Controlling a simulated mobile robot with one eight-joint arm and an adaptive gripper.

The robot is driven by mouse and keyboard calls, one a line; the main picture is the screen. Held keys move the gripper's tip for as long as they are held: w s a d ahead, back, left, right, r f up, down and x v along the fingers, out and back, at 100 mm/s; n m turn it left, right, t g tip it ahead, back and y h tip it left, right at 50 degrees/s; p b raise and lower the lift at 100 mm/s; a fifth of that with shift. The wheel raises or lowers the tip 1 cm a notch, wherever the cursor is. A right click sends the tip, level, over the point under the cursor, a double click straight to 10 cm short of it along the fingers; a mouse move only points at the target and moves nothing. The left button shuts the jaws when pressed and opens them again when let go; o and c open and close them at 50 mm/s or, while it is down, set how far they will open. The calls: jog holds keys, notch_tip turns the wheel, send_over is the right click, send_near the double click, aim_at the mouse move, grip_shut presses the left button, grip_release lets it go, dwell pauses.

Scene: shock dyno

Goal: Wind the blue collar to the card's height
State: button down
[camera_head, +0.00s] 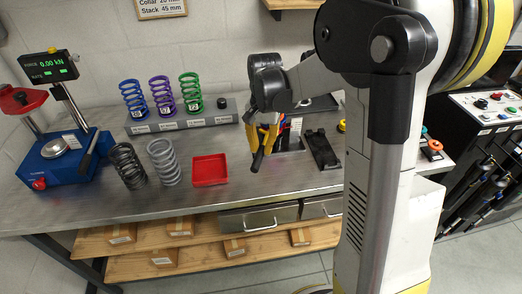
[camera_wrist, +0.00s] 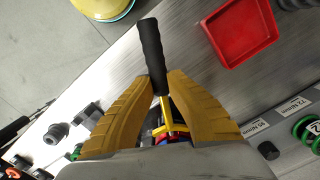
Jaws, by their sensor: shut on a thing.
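My gripper (camera_head: 263,144) is over the bench, in front of a cluster of coloured tool handles. In the wrist view, its yellow fingers (camera_wrist: 159,86) are closed around a black rod-like handle (camera_wrist: 150,45), which sticks out beyond the fingertips. I cannot pick out the blue collar; my arm hides part of the bench.
A red tray (camera_head: 210,170) lies left of my gripper, with black (camera_head: 128,166) and grey (camera_head: 164,162) springs beyond. Blue, purple and green springs stand on a rack (camera_head: 198,119) behind. A blue force tester (camera_head: 62,158) is at far left. A black stand (camera_head: 322,150) is close right.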

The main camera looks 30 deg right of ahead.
dwell(0.3)
jog(key=shift+w+d, duration=0.4)
jog(key=shift+w, duration=0.1)
jog(key=shift+w+d, duration=0.25)
jog(key=shift+w, duration=0.1)
jog(key=shift+w+d, duration=0.25)
jog(key=shift+w, duration=0.05)
jog(key=shift+s+d+r+n, duration=0.1)
jog(key=shift+s+d+n, duration=0.3)
jog(key=shift+d+n, duration=0.2)
jog(key=shift+s+d+n, duration=0.35)
jog(key=shift+d+n, duration=0.15)
jog(key=shift+d, duration=0.05)
